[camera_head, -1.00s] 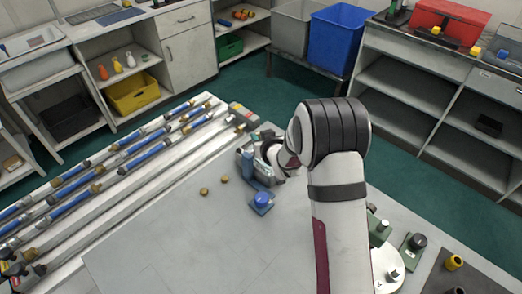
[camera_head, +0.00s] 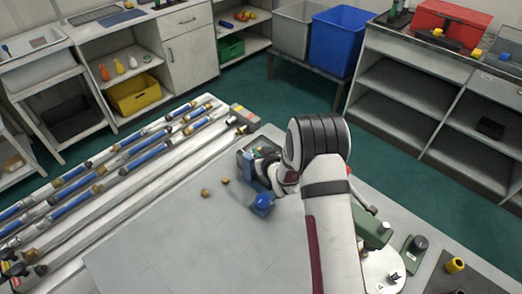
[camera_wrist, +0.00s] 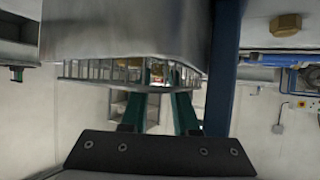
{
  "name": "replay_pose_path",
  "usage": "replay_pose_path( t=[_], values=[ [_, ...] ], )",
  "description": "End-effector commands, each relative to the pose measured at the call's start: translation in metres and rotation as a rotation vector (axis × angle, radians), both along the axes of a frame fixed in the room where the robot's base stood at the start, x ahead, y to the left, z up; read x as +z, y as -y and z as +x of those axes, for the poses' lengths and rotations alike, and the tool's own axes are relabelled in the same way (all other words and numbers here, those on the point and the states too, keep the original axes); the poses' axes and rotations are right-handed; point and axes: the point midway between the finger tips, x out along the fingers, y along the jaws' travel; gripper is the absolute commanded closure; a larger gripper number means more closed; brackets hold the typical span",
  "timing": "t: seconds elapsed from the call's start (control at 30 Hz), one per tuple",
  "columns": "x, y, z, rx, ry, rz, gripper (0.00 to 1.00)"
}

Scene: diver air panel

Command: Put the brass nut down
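Two small brass nuts lie on the grey tabletop, one nut (camera_head: 205,193) left of the other (camera_head: 226,181). A hexagonal brass piece (camera_wrist: 286,25) shows at the upper right of the wrist view. My gripper's green fingers (camera_wrist: 160,78) reach up into the wrist view with a gap between them. Their tips go behind a grey metal body (camera_wrist: 125,35). Small brass-coloured patches show near the tips, but I cannot tell whether the fingers hold a nut. In the head view my wrist hides the fingertips.
Blue pipes with brass fittings (camera_head: 148,142) run along the left. Green fixtures (camera_head: 373,232) stand at the right. The front left tabletop is clear.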

Motion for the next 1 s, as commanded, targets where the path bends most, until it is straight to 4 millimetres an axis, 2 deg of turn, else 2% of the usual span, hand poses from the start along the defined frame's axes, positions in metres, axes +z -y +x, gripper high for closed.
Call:
replay_pose_path(
  t=[0.3,0.43,0.8,1.0],
  values=[
    [0.001,-0.001,0.0,0.002,-0.001,0.0,0.59],
    [0.013,-0.001,0.0,0.001,0.001,0.0,0.59],
    [0.052,0.019,-0.069,-0.001,-0.001,-0.001,0.59],
    [0.066,0.026,-0.095,-0.001,0.0,0.0,0.59]
  ],
)
